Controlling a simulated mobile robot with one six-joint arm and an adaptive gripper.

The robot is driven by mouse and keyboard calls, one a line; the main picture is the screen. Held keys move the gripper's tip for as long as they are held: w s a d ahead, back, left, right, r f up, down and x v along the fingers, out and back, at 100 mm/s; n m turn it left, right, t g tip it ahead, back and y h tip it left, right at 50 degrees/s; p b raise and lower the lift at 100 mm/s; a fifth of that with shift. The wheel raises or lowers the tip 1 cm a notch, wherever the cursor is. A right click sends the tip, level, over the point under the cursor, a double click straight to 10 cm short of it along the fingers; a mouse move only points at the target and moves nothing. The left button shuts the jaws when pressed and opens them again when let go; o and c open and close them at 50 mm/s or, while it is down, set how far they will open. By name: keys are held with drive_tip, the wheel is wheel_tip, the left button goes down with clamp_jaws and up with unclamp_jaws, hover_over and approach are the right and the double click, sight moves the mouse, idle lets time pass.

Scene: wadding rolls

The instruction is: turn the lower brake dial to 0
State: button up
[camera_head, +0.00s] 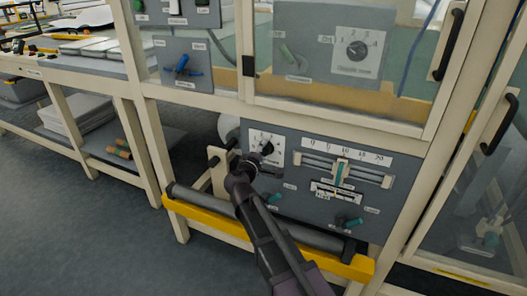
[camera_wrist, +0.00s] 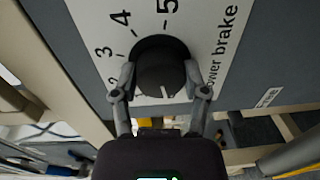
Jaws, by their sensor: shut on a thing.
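The lower brake dial (camera_wrist: 162,70) is a round black knob on a white plate marked "lower brake" in the wrist view. The fingers of my gripper (camera_wrist: 160,82) are shut on it from both sides. A white mark shows on the knob's lower part, towards my gripper. The numbers 2 to 5 show at the left and top of the plate; 0 and 1 cannot be made out. In the head view the dial (camera_head: 266,147) sits on the grey lower panel, with my gripper (camera_head: 254,161) at it, partly covering its plate.
A slider scale (camera_head: 343,172) and teal levers (camera_head: 273,199) are right of the dial. A dark roller (camera_head: 305,236) and a yellow bar (camera_head: 210,221) run below. Another dial (camera_head: 357,49) is on the panel above. Open floor (camera_head: 70,220) lies left.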

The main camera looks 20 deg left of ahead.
drive_tip(key=shift+w, duration=0.1)
drive_tip(key=o, duration=1.1)
drive_tip(key=shift+o, duration=0.2)
drive_tip(key=shift+m, duration=0.4)
